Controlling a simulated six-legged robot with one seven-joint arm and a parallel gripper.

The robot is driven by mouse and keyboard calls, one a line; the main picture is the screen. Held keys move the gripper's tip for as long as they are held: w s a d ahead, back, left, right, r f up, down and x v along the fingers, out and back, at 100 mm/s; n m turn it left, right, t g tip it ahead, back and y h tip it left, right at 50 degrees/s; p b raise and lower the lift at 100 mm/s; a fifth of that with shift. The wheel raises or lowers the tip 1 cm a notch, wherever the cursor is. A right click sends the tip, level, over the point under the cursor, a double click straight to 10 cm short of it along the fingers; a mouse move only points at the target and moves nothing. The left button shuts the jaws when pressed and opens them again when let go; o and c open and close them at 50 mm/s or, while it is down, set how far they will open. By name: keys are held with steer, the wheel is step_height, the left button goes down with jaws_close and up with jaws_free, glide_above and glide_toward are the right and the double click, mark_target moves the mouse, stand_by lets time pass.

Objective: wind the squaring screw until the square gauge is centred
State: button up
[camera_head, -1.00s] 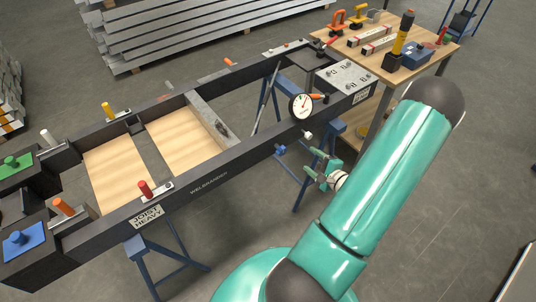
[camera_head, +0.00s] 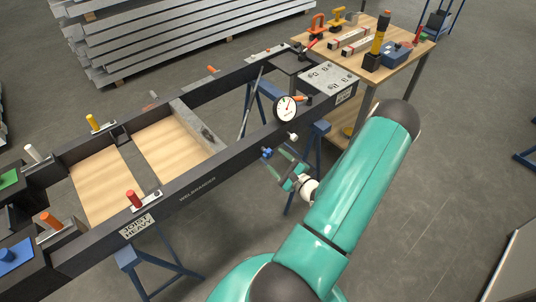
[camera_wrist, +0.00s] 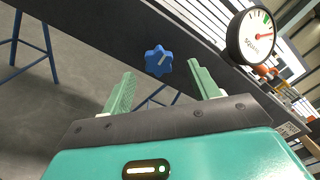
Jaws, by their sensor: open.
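The squaring screw has a blue lobed knob (camera_head: 267,153) on the near side of the dark frame; it also shows in the wrist view (camera_wrist: 158,61). The square gauge (camera_head: 286,107) is a round white dial with a black rim above the frame, right of the knob. In the wrist view the gauge (camera_wrist: 251,38) shows a red needle pointing right, apart from a green mark near the upper rim. My gripper (camera_head: 277,164) is open and empty in front of the knob. In the wrist view the knob appears between and beyond its green fingers, with no visible contact.
The dark frame (camera_head: 200,190) rests on blue trestles (camera_head: 312,148). A small white knob (camera_head: 293,136) sits right of the blue one. A wooden bench (camera_head: 388,76) with tools stands at the back right.

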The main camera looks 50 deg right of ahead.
mark_target(270, 155)
steer(key=x, duration=0.5)
steer(key=shift+w, duration=0.15)
steer(key=shift+c, duration=0.2)
steer(key=c, duration=0.9)
